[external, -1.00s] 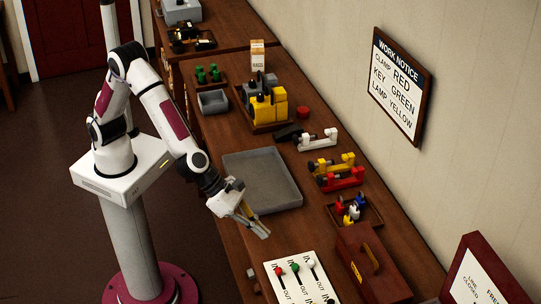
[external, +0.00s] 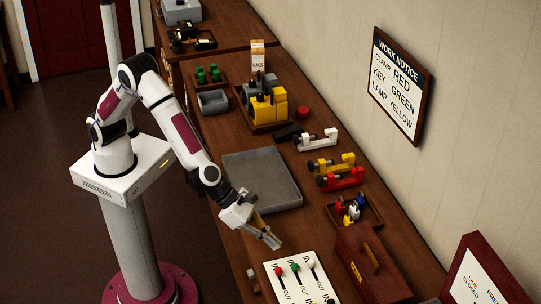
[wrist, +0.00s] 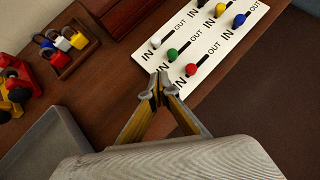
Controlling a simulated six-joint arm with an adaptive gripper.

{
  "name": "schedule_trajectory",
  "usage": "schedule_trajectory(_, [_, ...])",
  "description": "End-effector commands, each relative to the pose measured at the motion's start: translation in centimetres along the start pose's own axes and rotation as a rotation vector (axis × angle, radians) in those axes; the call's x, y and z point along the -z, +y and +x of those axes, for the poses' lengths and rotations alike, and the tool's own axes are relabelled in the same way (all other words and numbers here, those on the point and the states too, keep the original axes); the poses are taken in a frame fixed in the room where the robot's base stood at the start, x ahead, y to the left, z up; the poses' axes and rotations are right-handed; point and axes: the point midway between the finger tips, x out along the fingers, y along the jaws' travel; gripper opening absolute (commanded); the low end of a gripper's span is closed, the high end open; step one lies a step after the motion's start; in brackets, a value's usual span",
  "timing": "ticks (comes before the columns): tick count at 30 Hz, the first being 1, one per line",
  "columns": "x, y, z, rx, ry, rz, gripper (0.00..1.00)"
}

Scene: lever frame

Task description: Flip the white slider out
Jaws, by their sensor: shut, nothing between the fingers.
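A white panel (external: 290,288) with labelled IN/OUT slots lies at the front of the bench; it also shows in the wrist view (wrist: 208,50). The white slider (external: 311,263) has a round white knob and sits at the IN end of its slot, also seen in the wrist view (wrist: 155,43). The green knob (wrist: 172,54) and red knob (wrist: 191,69) are beside it, both near IN. My gripper (external: 271,242) is shut and empty, above the bench just off the panel's edge. In the wrist view its fingertips (wrist: 155,86) meet below the white and green knobs, apart from them.
A yellow knob (wrist: 218,9) and a blue knob (wrist: 239,19) are on the panel's other row. A brown box (external: 372,264) stands right of the panel. A grey tray (external: 292,190) lies behind my gripper. A tray of padlocks (external: 367,213) and several clamps (external: 332,166) are near the wall.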

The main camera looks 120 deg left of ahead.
Motion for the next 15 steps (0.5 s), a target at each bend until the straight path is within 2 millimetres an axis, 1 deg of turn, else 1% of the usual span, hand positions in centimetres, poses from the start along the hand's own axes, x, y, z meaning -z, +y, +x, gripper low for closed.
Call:
schedule_trajectory(3, [0.1, 0.0, 1.3, 0.0, 0.001, 0.001, 0.0])
schedule_trajectory(15, [0.1, 0.0, 5.2, 0.0, 0.001, 0.0, 0.0])
